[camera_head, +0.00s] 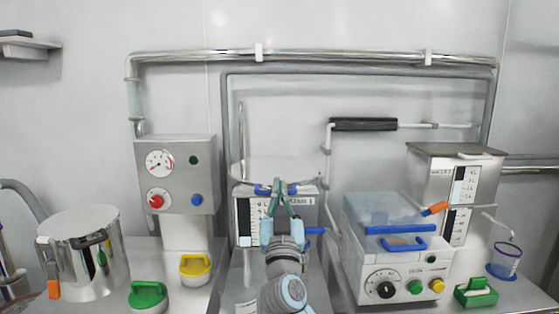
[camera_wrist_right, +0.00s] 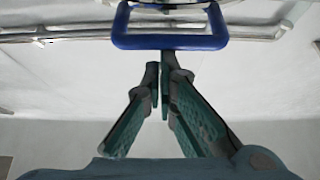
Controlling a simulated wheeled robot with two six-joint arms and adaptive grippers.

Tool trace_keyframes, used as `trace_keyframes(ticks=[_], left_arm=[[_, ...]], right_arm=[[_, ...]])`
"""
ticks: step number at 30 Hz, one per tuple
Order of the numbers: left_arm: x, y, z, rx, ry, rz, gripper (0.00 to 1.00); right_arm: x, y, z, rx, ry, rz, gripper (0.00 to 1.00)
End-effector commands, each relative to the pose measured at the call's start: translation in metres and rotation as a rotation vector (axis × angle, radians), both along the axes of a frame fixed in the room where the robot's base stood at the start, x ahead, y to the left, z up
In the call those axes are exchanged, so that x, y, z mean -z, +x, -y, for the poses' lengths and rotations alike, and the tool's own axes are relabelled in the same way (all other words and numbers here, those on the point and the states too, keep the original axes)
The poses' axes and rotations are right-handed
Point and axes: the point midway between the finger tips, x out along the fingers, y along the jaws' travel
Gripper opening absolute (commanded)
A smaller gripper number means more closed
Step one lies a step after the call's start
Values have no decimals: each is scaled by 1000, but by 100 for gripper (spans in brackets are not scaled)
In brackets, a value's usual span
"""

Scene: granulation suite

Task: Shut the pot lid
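In the head view a middle unit with a white front panel (camera_head: 250,217) stands behind my right arm. A pale, see-through lid-like part with a thin curved rim (camera_head: 238,184) appears raised above it; its exact tilt is unclear. A blue handle (camera_head: 262,189) is at its lower edge, and the handle loop fills the top of the right wrist view (camera_wrist_right: 170,43). My right gripper (camera_head: 281,183) points up at this handle, its two fingertips (camera_wrist_right: 160,75) together with nothing seen between them. Whether they touch the handle I cannot tell. My left gripper is not in view.
A steel pot (camera_head: 85,265) with a flat top stands left, near green (camera_head: 148,296) and yellow (camera_head: 195,268) handled pieces. A gauge box (camera_head: 178,180) is behind. On the right is a clear-lidded machine (camera_head: 385,212) with a blue handle. Pipes (camera_head: 340,56) run along the wall.

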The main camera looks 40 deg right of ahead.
Motion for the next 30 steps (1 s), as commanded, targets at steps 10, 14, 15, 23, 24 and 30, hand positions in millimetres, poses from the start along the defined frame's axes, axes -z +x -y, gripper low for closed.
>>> trace_keyframes(ticks=[10,14,15,23,24,30], left_arm=[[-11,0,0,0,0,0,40],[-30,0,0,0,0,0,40],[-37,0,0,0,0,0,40],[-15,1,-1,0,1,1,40],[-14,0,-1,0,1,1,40],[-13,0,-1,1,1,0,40]], right_arm=[[-11,3,0,0,6,-7,0],[-40,6,-4,-9,3,-1,0],[-51,7,-5,-11,1,2,0],[-3,-49,-46,-12,2,-1,0],[0,-54,-50,-14,2,1,0],[5,-65,-58,-10,-1,2,0]])
